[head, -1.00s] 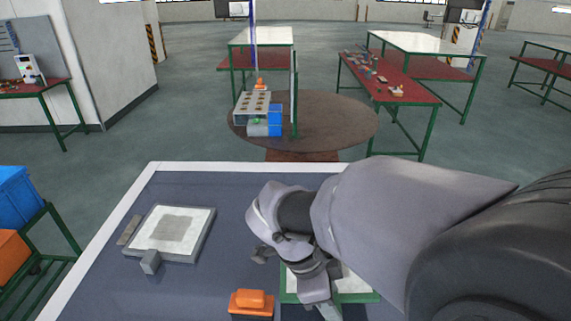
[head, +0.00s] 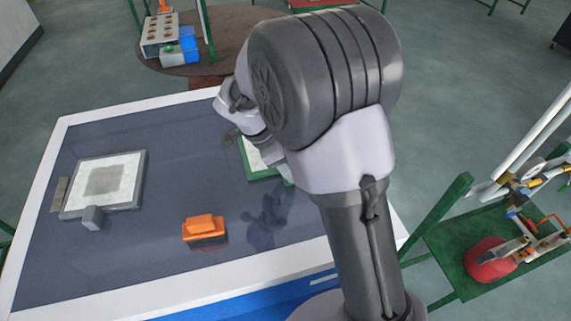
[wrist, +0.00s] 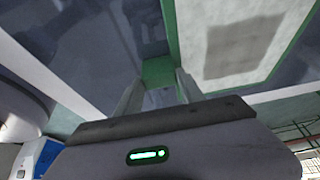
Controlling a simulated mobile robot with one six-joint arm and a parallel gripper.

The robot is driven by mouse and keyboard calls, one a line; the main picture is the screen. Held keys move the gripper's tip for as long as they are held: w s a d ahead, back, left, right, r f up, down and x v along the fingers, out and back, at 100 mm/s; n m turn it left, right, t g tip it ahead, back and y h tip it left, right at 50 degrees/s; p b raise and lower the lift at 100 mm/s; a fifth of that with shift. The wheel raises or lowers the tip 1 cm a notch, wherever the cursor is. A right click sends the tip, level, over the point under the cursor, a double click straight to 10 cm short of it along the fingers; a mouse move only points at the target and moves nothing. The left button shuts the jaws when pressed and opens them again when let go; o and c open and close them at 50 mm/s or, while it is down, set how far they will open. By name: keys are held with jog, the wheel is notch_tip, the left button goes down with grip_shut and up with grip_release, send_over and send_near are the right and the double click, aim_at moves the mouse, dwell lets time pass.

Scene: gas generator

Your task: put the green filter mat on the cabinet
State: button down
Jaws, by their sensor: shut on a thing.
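The green filter mat (head: 257,156) has a green frame and a white face with a grey patch. In the head view it is over the far right part of the dark tabletop, partly hidden by my arm. In the wrist view the mat (wrist: 228,40) fills the upper right. My gripper (wrist: 160,88) is shut on the green tab at its edge. In the head view my gripper's fingers are hidden behind my arm. I cannot tell whether the mat touches the tabletop. I cannot tell for certain which thing is the cabinet.
The white-rimmed dark top (head: 150,258) has a blue side. On it are a grey-framed panel (head: 125,171) with a grey block (head: 92,217), and an orange block (head: 204,228). A brown round table (head: 215,52) stands behind. A green cart (head: 490,255) with tools is right.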

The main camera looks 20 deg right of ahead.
jog(key=shift+f, duration=0.1)
jog(key=c, duration=0.7)
grip_release()
jog(key=shift+s, duration=0.1)
jog(key=p+v, duration=0.1)
jog(key=v, duration=1.1)
jog(key=s+r+n+t+y, duration=0.2)
jog(key=s+n, duration=0.2)
jog(key=s, duration=0.3)
jog(key=s+r+n+t+y, duration=0.2)
jog(key=s+n, duration=0.3)
jog(key=s, duration=0.2)
jog(key=s+r+n+t+y, duration=0.1)
jog(key=s+r+n+y, duration=0.1)
jog(key=s, duration=0.6)
jog(key=shift+r+n+t, duration=0.4)
jog(key=shift+r+n, duration=0.25)
jog(key=shift+n, duration=0.65)
